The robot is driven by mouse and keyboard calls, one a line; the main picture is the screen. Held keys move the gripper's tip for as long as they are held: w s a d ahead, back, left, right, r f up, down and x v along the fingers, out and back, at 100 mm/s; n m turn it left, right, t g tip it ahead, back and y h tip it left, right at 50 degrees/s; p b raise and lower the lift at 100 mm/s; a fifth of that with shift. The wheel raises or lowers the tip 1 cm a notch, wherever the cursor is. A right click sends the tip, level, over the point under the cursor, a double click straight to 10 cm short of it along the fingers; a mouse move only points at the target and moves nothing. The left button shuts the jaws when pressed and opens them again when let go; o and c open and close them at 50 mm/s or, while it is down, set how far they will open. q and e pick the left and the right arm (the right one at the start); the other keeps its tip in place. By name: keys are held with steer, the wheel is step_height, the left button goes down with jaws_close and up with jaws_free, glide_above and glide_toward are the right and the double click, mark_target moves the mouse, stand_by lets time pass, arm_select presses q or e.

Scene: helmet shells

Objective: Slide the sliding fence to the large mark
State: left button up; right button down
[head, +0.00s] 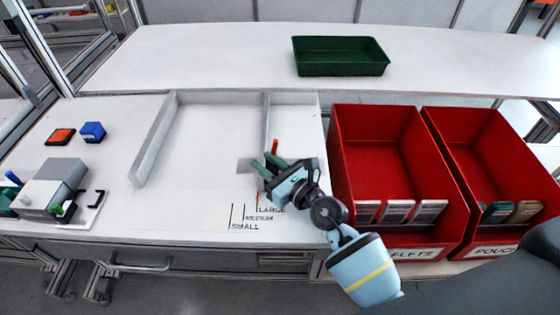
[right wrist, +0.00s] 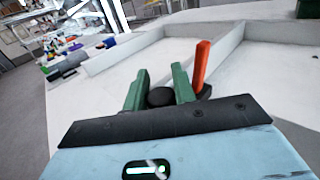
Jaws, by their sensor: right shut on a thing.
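The sliding fence (head: 266,122) is a pale upright wall on the white worktop, right of a longer fixed wall (head: 154,140). A grey plate (head: 247,165) shows at its near end, with an orange lever (head: 275,146) standing beside it. My right gripper (head: 270,164) is at this near end. In the right wrist view its green fingers (right wrist: 160,90) are shut on a black knob (right wrist: 160,97), with the orange lever (right wrist: 201,65) just right of them. The large mark (head: 270,210) is printed in front, partly beside my gripper. A thin red line (head: 257,197) lies near its upper end. My left gripper is out of view.
Medium (head: 259,218) and small (head: 245,227) marks lie left of the large one. Red bins (head: 345,180) stand close on the right, a green tray (head: 340,71) on the back shelf. Stamp pads and a grey device (head: 60,175) are at the left.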

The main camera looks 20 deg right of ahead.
steer(key=c, duration=1.1)
jaws_free()
steer(key=shift+c, duration=0.2)
steer(key=shift+s+d, duration=0.1)
steer(key=shift+s, duration=0.05)
steer(key=shift+s+d, duration=0.2)
steer(key=shift+s, duration=0.1)
steer(key=v, duration=0.6)
steer(key=shift+s+d, duration=0.15)
steer(key=shift+s, duration=0.2)
